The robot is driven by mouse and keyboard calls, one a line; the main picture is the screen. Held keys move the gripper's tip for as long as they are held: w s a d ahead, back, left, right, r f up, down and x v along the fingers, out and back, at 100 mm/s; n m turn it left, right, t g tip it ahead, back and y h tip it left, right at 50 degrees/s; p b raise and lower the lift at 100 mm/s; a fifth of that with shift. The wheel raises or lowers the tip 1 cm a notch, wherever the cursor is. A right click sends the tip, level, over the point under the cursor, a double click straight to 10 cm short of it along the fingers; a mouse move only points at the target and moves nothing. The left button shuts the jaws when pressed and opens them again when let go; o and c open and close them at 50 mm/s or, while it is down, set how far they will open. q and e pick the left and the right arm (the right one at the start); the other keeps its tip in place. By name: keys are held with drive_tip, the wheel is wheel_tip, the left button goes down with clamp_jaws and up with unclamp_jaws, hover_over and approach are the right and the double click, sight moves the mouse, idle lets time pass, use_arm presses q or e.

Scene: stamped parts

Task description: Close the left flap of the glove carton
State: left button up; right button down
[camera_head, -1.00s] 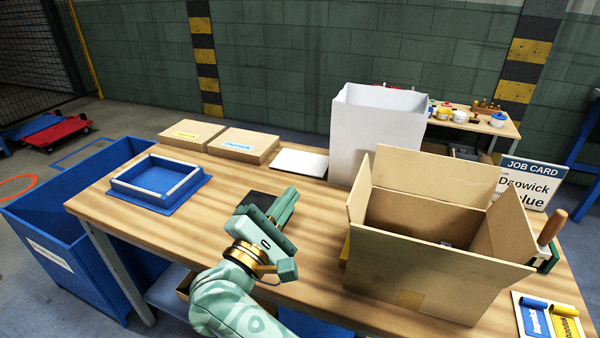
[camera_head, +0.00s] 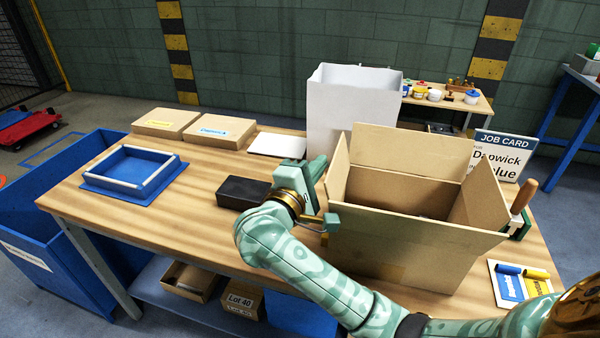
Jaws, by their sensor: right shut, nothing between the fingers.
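The glove carton (camera_head: 400,248) is an open brown cardboard box at the right of the bench. Its left flap (camera_head: 339,168) stands up along the left edge. The far flap (camera_head: 400,152) is upright, and the right flap (camera_head: 488,195) stands up and leans outward. My right gripper (camera_head: 316,168) is shut and empty, just left of the left flap, at about its height. I cannot tell whether it touches the flap. My right forearm passes in front of the carton's lower front and hides part of it. My left gripper is not in view.
A tall white box (camera_head: 350,110) stands behind the carton. A dark block (camera_head: 242,192) lies left of my gripper, and a blue tray (camera_head: 135,172) sits farther left. A job card (camera_head: 503,155) and a wooden-handled tool (camera_head: 524,196) are right of the carton.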

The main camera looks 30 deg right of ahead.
drive_tip(key=shift+s+d, duration=0.35)
